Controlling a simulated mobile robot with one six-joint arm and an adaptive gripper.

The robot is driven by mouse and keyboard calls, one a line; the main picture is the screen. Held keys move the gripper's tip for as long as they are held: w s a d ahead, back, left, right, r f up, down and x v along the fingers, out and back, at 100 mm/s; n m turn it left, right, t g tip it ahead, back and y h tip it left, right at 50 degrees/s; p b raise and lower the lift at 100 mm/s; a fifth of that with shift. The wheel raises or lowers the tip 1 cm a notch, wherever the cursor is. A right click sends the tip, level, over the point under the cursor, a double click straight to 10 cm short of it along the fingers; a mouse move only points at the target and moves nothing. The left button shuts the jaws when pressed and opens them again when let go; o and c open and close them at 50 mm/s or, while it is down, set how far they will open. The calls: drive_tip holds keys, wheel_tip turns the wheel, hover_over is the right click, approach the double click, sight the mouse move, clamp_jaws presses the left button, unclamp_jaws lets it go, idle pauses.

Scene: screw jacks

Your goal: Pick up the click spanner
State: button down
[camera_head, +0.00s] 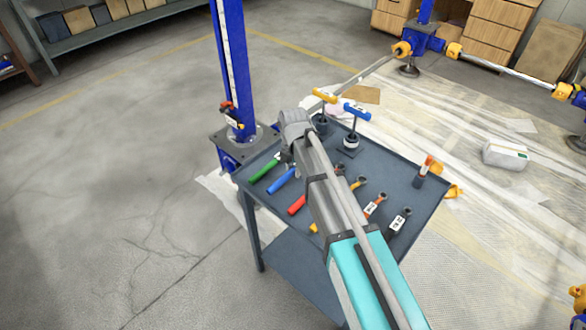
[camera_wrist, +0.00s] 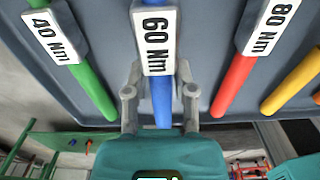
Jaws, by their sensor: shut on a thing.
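The blue-handled click spanner (camera_wrist: 161,100) with a white 60 Nm label lies between the fingers of my gripper (camera_wrist: 160,92) in the wrist view. The gripper is shut on its blue handle, just below the label. In the head view its blue handle (camera_head: 281,181) shows at the table's left edge, and my arm hides the rest. I cannot tell whether it touches the table. A green spanner (camera_wrist: 88,82) marked 40 Nm is to its left, and a red one (camera_wrist: 236,82) marked 80 Nm to its right.
The grey table (camera_head: 340,160) also holds orange and black-labelled tools (camera_head: 399,221) and two T-handled screw jacks (camera_head: 352,130) at the back. A blue post (camera_head: 232,70) stands close behind its left corner. A yellow handle (camera_wrist: 292,85) lies right of the red one.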

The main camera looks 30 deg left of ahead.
drive_tip(key=s+d+r+p, duration=0.2)
drive_tip(key=s+r+p, duration=0.8)
drive_tip(key=s, duration=0.4)
drive_tip(key=shift+r, duration=0.4)
wheel_tip(320, 180, up, 4)
drive_tip(key=p, duration=0.3)
drive_tip(key=shift+f+p, duration=0.1)
drive_tip(key=shift+p, duration=0.3)
drive_tip(key=shift+f, duration=0.1)
